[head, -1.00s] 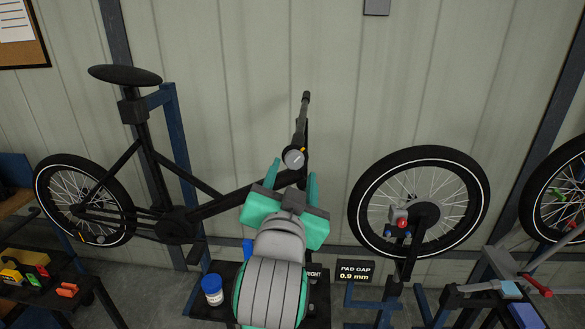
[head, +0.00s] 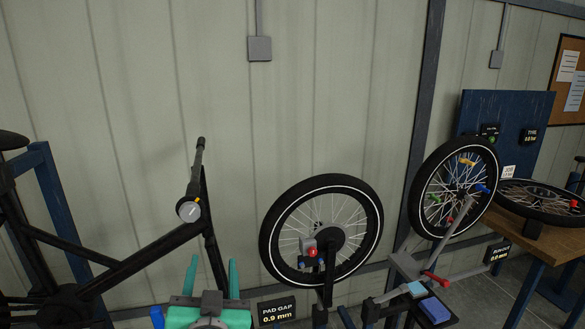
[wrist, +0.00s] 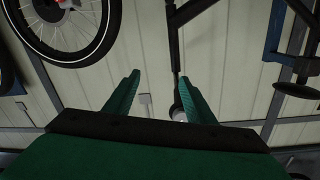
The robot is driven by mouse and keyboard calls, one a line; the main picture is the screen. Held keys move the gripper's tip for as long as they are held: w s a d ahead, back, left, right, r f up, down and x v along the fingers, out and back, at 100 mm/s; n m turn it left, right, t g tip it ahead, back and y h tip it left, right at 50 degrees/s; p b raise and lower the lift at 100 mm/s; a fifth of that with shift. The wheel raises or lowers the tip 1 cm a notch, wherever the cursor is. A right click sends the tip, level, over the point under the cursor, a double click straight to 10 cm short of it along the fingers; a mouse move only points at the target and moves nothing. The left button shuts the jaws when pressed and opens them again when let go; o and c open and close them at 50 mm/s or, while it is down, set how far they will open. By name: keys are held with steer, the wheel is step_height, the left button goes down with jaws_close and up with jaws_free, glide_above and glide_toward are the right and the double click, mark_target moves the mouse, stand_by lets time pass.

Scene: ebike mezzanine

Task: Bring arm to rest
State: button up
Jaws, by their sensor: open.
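My gripper (head: 211,279) shows at the bottom of the head view, its two green fingers pointing up and spread apart with nothing between them. In the wrist view my gripper (wrist: 157,96) is also open and empty, with wall panels behind the gap. The bike frame (head: 148,254) stands behind and to the left of it, and the bike's handlebar end with a round grey dial (head: 188,211) is above the fingers in the head view. Whether the fingers are clear of the bike in depth is hard to tell.
A wheel (head: 275,247) stands on a mount to the right, beside a "PAD GAP 0.9 mm" sign (head: 277,311). Farther right are a second spoked wheel (head: 413,202) on a stand and a wooden table (head: 531,236) bearing a flat wheel.

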steer(key=s+d+f+n+h, duration=0.1)
steer(key=s+d+f, duration=0.3)
steer(key=f, duration=0.5)
steer(key=s+d+f+g, duration=0.1)
steer(key=s+d+f, duration=0.2)
steer(key=f, duration=0.6)
steer(key=s+d+f+n+h, duration=0.1)
steer(key=s+d+f, duration=0.3)
steer(key=f, duration=0.5)
steer(key=s+d+f, duration=0.1)
steer(key=s+f, duration=0.1)
steer(key=s, duration=0.7)
steer(key=s+d+f+m+h, duration=0.1)
steer(key=s+d+f, duration=0.1)
steer(key=s, duration=0.7)
steer(key=s+d+f+g+h, duration=0.1)
steer(key=s+f, duration=0.3)
steer(key=s, duration=0.5)
steer(key=shift+d+m, duration=0.3)
steer(key=shift+d, duration=0.45)
steer(key=shift+s, duration=0.1)
steer(key=c, duration=0.4)
steer(key=shift+c, duration=0.4)
